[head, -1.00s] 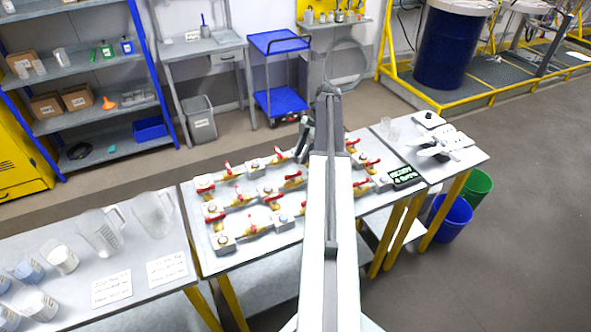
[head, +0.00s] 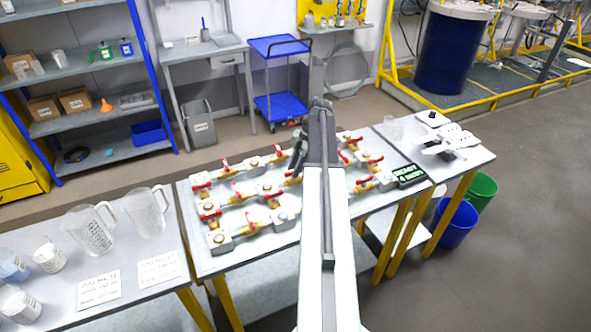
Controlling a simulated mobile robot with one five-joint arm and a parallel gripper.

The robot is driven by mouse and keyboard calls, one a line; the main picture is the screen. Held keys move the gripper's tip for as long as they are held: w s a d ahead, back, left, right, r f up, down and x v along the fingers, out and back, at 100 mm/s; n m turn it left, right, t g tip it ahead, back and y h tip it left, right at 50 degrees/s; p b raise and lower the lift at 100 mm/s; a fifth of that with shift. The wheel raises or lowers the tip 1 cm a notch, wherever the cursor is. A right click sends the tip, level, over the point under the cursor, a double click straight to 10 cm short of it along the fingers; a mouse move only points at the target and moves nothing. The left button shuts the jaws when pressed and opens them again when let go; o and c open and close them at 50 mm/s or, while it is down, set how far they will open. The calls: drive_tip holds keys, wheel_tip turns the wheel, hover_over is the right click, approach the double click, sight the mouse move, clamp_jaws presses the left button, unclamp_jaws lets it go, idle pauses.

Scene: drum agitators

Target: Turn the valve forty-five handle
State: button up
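Several brass valves with red handles stand in rows on grey blocks on the middle table (head: 262,262). One red handle (head: 225,165) is at the back left, one (head: 250,220) at the front, and one (head: 375,160) right of my arm. I cannot read any label, so I cannot tell which handle is valve forty-five. My gripper (head: 299,150), dark grey, hangs at the end of my arm over the middle of the valve rows. My arm hides part of the rows. I cannot tell whether the fingers touch a handle or are open.
A small display (head: 408,175) with green text sits at the table's right edge. Clear pitchers (head: 90,230) and cups stand on the left table. White items (head: 450,140) lie on the right table. Blue (head: 455,222) and green bins stand on the floor, which is free at right.

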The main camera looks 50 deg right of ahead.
clamp_jaws()
drive_tip(key=shift+s+m, duration=0.1)
drive_tip(key=shift+m, duration=0.2)
drive_tip(key=m+t, duration=0.1)
drive_tip(key=m, duration=0.2)
drive_tip(key=shift+s+a+h, duration=0.15)
drive_tip(key=shift+h, duration=0.25)
drive_tip(key=m, duration=0.2)
drive_tip(key=m+t+h, duration=0.1)
drive_tip(key=m, duration=0.2)
drive_tip(key=shift+a+h, duration=0.1)
drive_tip(key=shift+h, duration=0.2)
drive_tip(key=m, duration=0.2)
drive_tip(key=m+h, duration=0.1)
drive_tip(key=m, duration=0.1)
drive_tip(key=shift+a+m+t+h, duration=0.1)
drive_tip(key=shift+m+t+h, duration=0.2)
drive_tip(key=m+h, duration=0.1)
drive_tip(key=m, duration=0.3)
drive_tip(key=shift+m+h, duration=0.3)
drive_tip(key=shift+h, duration=0.1)
